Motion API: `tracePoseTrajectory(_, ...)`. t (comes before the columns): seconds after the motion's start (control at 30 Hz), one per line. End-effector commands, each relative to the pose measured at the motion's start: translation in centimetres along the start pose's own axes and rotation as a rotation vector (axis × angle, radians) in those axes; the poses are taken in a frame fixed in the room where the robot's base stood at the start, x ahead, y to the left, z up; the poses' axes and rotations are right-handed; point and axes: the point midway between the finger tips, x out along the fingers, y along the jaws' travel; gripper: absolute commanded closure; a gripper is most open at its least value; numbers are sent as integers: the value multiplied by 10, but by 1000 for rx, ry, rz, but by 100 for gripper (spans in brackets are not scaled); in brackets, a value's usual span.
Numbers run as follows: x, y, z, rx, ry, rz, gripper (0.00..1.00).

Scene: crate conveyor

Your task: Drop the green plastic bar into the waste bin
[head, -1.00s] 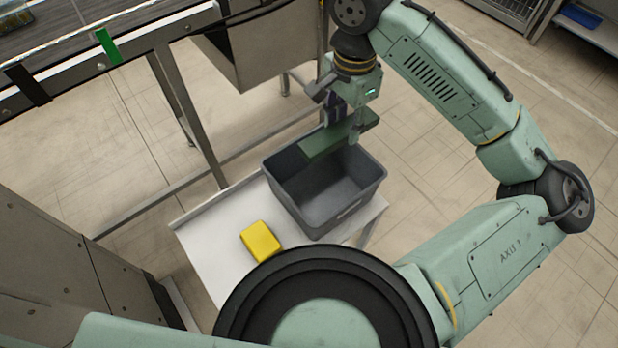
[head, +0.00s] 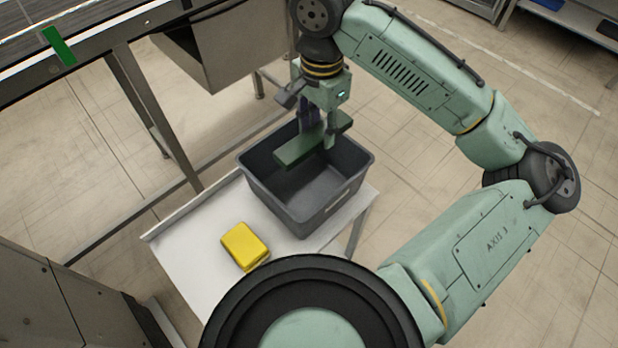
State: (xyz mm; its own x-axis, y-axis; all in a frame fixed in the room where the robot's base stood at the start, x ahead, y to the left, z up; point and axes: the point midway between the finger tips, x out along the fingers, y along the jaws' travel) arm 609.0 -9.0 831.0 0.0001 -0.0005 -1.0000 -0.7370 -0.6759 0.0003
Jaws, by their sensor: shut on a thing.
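The green plastic bar (head: 299,151) is dark green and held roughly level over the grey waste bin (head: 322,207). My gripper (head: 318,137) is shut on the bar near its middle, pointing down. The bar's left end lies over the bin's opening and its right end reaches toward the bin's far rim. How far the bar is above or below the rim is hard to tell. The bin looks empty where its inside shows; part of it is hidden by the bar and the gripper.
The bin stands on a white table (head: 190,255). A yellow block (head: 244,246) lies on the table, left of the bin. A conveyor frame (head: 100,50) with a bright green marker (head: 59,46) and a metal box (head: 215,50) stand behind at left.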

Motion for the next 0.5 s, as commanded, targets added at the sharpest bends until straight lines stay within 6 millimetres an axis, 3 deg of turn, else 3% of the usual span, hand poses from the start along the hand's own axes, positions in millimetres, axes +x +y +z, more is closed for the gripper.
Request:
tracePoseTrajectory(0.2,-1,0,0,0,0,0,93)
tracePoseTrajectory(0.23,-1,0,0,0,0,0,64)
tracePoseTrajectory(0.5,-1,0,0,0,0,0,46)
